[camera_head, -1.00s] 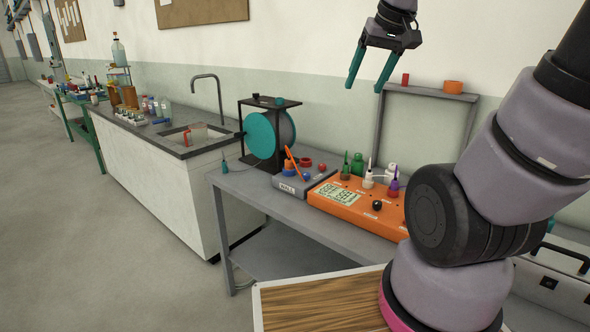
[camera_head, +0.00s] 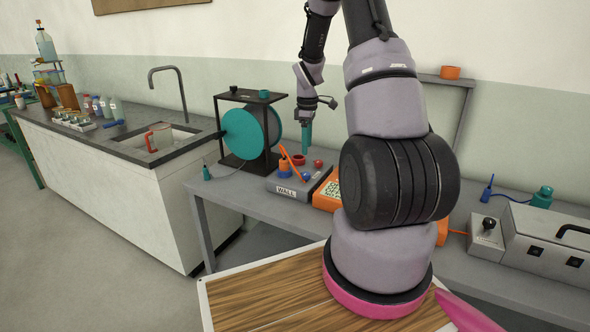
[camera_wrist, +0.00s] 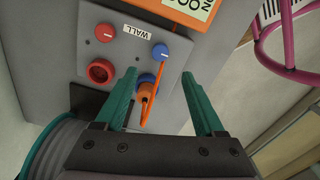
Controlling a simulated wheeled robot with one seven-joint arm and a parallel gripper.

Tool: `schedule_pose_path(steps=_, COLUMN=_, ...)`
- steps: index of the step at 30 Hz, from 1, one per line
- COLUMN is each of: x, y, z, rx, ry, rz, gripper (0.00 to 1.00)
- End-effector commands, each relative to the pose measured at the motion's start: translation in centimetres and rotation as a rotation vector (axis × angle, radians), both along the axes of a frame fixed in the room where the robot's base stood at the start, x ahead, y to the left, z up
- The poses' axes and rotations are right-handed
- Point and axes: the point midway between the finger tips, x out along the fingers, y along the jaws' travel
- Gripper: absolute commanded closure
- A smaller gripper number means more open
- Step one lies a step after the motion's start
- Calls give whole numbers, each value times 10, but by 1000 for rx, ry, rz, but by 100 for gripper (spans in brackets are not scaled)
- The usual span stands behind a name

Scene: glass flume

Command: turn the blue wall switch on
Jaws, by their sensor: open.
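The grey WALL switch box (camera_head: 287,192) stands on the bench. It has a small blue knob with a white mark (camera_wrist: 160,52), a small red knob (camera_wrist: 105,32), a red ring (camera_wrist: 100,72) and a larger blue part (camera_wrist: 147,80). An orange stick (camera_wrist: 148,103) slants across the larger blue part. The small blue knob (camera_head: 305,176) also shows in the head view. My gripper (camera_wrist: 160,74) is open and empty above the box, its fingers on either side of the larger blue part and stick in the wrist view. The head view shows the gripper (camera_head: 306,150) side-on.
A teal reel in a black frame (camera_head: 250,133) stands left of the box. An orange instrument (camera_head: 327,190) sits close on the right, partly hidden by my arm. A grey box (camera_head: 550,240) is farther right. A sink counter (camera_head: 130,185) adjoins the bench.

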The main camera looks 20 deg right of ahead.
Motion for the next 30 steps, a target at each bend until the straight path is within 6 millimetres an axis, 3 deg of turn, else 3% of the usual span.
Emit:
schedule_pose_path(steps=5, x=0, y=0, z=-20, rx=1, ry=5, rz=5, gripper=29)
schedule_pose_path(steps=18, x=0, y=0, z=-96, rx=1, ry=3, rz=3, gripper=29)
schedule_pose_path(steps=30, x=0, y=0, z=-108, rx=0, ry=0, rz=2, gripper=29)
